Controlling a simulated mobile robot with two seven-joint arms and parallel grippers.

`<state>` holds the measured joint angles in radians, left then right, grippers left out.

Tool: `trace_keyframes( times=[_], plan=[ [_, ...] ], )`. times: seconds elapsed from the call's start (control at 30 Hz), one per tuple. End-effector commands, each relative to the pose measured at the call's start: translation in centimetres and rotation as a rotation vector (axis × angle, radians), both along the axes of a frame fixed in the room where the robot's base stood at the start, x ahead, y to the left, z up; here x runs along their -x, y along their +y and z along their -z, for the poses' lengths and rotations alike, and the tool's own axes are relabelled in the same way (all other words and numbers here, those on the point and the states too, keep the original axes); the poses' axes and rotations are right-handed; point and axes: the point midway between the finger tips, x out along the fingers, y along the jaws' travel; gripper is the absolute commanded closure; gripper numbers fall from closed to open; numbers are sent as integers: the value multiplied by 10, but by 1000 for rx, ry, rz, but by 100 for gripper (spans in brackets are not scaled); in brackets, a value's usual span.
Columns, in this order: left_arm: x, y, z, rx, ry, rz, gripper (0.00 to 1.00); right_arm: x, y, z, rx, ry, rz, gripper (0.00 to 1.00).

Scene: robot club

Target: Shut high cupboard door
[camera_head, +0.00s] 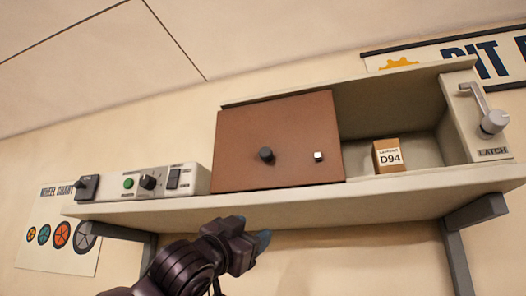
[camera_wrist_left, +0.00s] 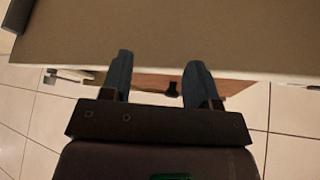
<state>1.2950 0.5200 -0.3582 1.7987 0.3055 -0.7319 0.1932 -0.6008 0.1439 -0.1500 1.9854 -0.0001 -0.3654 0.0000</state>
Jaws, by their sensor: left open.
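The cupboard door (camera_head: 240,132) is a flat brown panel with a round black knob (camera_head: 266,154) and a small pale square (camera_head: 318,156). It covers the left part of the high cupboard; the right part stands open. My left gripper (camera_head: 250,232) is below the shelf's front edge, under the door, apart from it. In the left wrist view the fingers (camera_wrist_left: 160,65) are spread and empty. A strip of the brown door (camera_wrist_left: 150,82) and its dark knob (camera_wrist_left: 172,89) show beyond them. My right gripper is out of view.
A box labelled D94 (camera_head: 388,156) stands in the open cupboard part. A latch lever (camera_head: 490,115) is on the right end panel. A control box (camera_head: 155,182) sits left of the door. The shelf (camera_head: 330,206) juts out above my gripper, with brackets (camera_head: 457,250) below.

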Motion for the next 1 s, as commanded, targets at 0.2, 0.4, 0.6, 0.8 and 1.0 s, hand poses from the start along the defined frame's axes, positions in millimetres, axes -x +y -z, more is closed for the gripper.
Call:
trace_keyframes(
  times=[0.2, 0.4, 0.6, 0.8, 1.0],
  plan=[
    [43, -18, -83, -3, -8, 8, 45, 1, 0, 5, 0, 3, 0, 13],
    [86, -25, -145, 19, 50, -6, 45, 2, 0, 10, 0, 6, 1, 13],
    [123, -19, -187, 84, 204, -51, 45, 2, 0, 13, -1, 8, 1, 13],
    [129, -3, -186, 195, 461, -130, 45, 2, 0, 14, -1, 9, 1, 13],
    [122, 7, -170, 275, 607, -180, 45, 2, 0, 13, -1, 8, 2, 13]
  ],
)
